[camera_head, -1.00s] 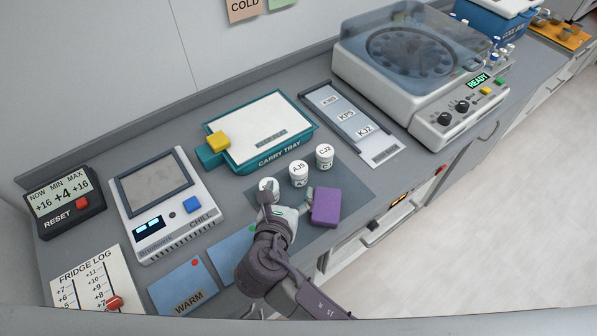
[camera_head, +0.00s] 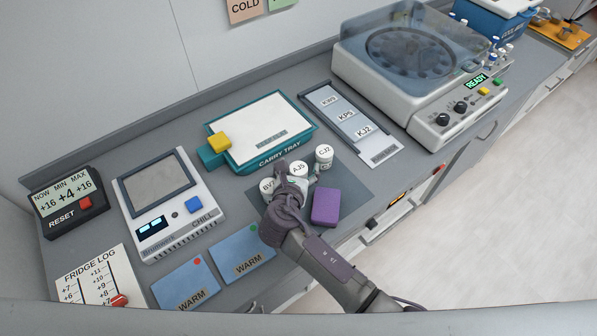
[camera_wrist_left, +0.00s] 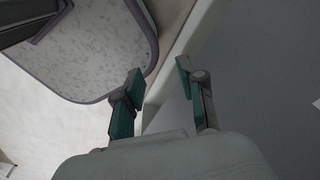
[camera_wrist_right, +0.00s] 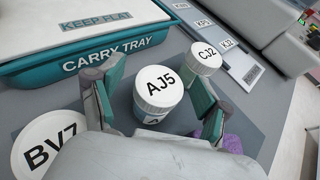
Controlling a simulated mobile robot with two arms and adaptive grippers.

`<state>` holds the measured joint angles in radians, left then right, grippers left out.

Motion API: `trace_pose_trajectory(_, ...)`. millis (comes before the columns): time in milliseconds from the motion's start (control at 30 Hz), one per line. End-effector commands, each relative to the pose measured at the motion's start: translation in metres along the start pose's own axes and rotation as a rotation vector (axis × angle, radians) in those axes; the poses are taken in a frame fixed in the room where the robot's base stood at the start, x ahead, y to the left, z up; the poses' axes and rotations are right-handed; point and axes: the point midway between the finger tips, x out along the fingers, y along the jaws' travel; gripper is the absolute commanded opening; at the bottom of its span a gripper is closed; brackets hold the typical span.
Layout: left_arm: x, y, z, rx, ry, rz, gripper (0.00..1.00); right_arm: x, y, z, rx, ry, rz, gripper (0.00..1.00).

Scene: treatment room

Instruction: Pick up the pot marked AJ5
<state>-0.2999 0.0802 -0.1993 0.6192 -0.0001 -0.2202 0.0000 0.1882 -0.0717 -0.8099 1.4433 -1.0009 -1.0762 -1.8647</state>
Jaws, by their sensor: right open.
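The pot marked AJ5 (camera_head: 299,168) is a small white-lidded pot standing upright on the dark mat (camera_head: 354,189). In the right wrist view the AJ5 pot (camera_wrist_right: 158,88) stands between the fingers of my right gripper (camera_wrist_right: 152,95). The fingers are open, one on each side, with a visible gap to the left finger. In the head view my right gripper (camera_head: 296,172) comes at the pot from the front and hides its lower part. My left gripper (camera_wrist_left: 155,85) is open and empty, away from the pots.
A purple block (camera_head: 325,207) lies right of my right gripper. The carry tray (camera_head: 307,131) is behind the pots. Blue WARM pads (camera_head: 243,250) lie front left.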

Motion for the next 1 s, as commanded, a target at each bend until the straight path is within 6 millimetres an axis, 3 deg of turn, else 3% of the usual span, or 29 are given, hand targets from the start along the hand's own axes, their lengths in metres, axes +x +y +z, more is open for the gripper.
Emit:
trace_pose_trajectory(67, 0.000, 0.000, 0.000, 0.000, 0.000, 0.000, 0.40, 0.000, 0.000, 0.000, 0.000, 0.000, 0.000, 0.77)
trace_pose_trajectory(467, 0.000, 0.000, 0.000, 0.000, 0.000, 0.000, 0.40, -0.001, 0.000, 0.000, 0.000, 0.001, 0.000, 0.12)
trace_pose_trajectory(767, 0.000, 0.000, 0.000, 0.000, 0.001, 0.000, 0.40, -0.001, 0.000, 0.002, 0.001, 0.000, 0.000, 0.11)
trace_pose_trajectory(1000, 0.003, 0.001, 0.000, 0.000, 0.001, 0.001, 0.40, -0.011, 0.001, 0.026, 0.006, -0.004, 0.002, 0.11)
